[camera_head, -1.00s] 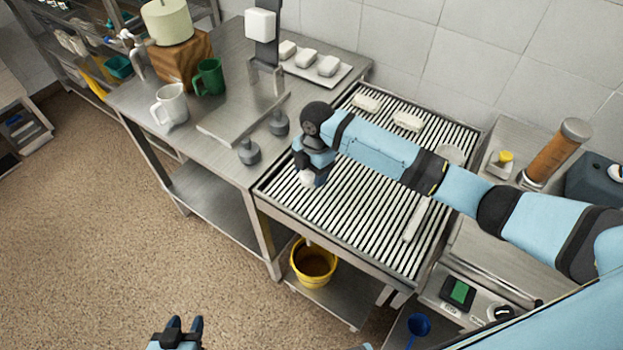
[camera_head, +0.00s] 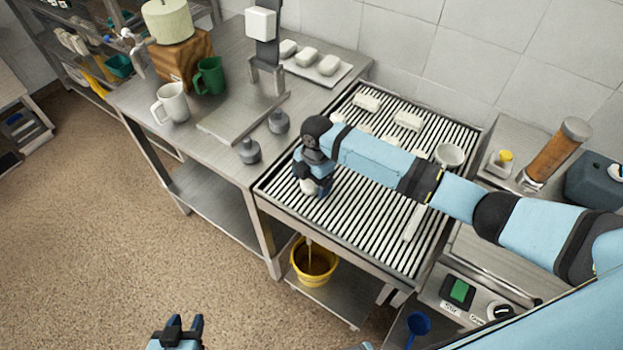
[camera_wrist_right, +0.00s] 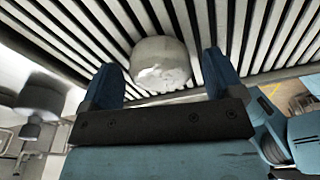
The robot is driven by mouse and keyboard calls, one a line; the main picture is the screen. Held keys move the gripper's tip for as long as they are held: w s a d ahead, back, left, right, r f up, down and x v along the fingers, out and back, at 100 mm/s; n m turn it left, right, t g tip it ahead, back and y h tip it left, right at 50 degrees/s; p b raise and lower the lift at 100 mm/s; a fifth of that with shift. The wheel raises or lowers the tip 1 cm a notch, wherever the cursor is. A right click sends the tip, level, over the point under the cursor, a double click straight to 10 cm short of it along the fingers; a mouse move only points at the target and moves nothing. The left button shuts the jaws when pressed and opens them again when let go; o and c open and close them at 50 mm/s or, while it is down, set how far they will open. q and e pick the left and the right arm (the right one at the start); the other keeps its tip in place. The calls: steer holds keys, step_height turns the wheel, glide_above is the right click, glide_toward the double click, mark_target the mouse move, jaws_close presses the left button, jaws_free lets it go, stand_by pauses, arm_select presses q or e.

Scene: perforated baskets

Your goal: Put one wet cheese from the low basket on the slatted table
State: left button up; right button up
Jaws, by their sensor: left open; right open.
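A white round cheese (camera_wrist_right: 162,52) is on the slatted table (camera_head: 375,235), between the two blue fingers of my right gripper (camera_wrist_right: 160,72) in the right wrist view. The fingers are open, with a gap beside the cheese. In the head view the cheese (camera_head: 309,187) is partly hidden by the right gripper (camera_head: 316,188), at the table's left front. More white blocks (camera_head: 367,102) (camera_head: 408,120) lie at the back of the table, and some are partly hidden behind my right arm. My left gripper (camera_head: 184,328) is open and empty at the bottom edge. I cannot make out a low basket.
A white round cup (camera_head: 449,155) and a pale flat stick (camera_head: 415,221) are on the slats. A yellow bucket (camera_head: 314,268) stands on the shelf below. The left bench holds a scale plate (camera_head: 235,118), weights (camera_head: 279,122), mugs (camera_head: 209,76) and a tray of white blocks (camera_head: 322,78).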

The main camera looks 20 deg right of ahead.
step_height(320, 180, up, 12)
steer(key=d, duration=0.1)
steer(key=shift+w+d+b, duration=0.15)
steer(key=shift+w+b, duration=0.15)
steer(key=shift+w, duration=0.05)
stand_by(0.4)
